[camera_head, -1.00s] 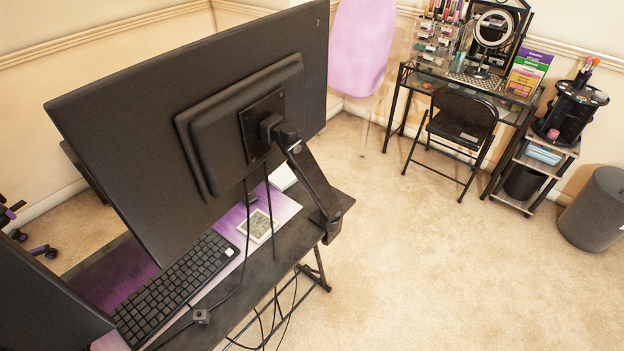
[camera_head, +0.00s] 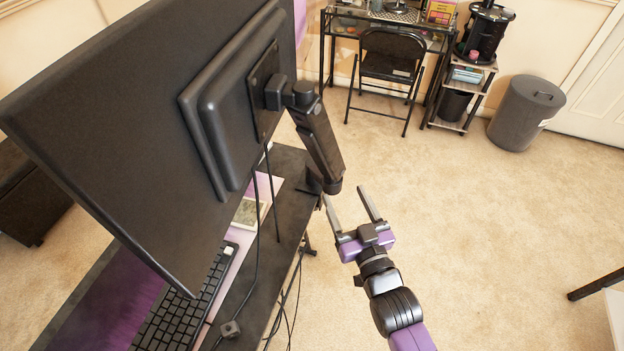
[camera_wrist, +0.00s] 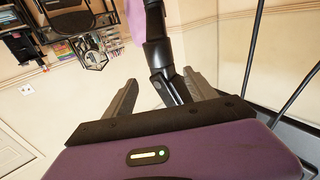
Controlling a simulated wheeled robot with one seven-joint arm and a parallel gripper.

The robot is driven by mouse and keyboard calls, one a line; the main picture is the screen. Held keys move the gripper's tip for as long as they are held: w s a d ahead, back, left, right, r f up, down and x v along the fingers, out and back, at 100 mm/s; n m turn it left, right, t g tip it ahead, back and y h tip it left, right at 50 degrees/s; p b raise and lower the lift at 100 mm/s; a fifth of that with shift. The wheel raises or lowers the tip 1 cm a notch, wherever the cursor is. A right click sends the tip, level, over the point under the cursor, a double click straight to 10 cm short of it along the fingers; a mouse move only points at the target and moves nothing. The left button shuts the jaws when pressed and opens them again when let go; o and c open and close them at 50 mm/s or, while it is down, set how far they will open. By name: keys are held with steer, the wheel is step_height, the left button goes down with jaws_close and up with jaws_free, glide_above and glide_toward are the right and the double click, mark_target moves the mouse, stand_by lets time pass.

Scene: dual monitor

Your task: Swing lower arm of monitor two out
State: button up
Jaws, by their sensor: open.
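A large black monitor (camera_head: 130,130) is seen from behind in the head view. A black jointed monitor arm (camera_head: 318,142) runs from its back plate down to the desk's far edge. My gripper (camera_head: 350,203) is open and empty, just to the right of the arm's lower end and the desk edge. In the wrist view the monitor arm (camera_wrist: 160,50) shows beyond and between the two open fingers (camera_wrist: 163,92). The fingers do not appear to touch it. Which monitor is number two cannot be told.
The black desk (camera_head: 262,240) holds a keyboard (camera_head: 180,310), and cables (camera_head: 256,250) hang by it. A folding chair (camera_head: 388,68), a vanity table (camera_head: 385,22) and a grey bin (camera_head: 526,112) stand farther back. The carpet to the right is largely clear.

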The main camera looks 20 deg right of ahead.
mark_target(336, 188)
steer(key=shift+a+f, duration=0.25)
steer(key=shift+f, duration=0.55)
steer(key=shift+w+p, duration=0.55)
steer(key=shift+w, duration=3.3)
steer(key=shift+f, duration=0.1)
jaws_close()
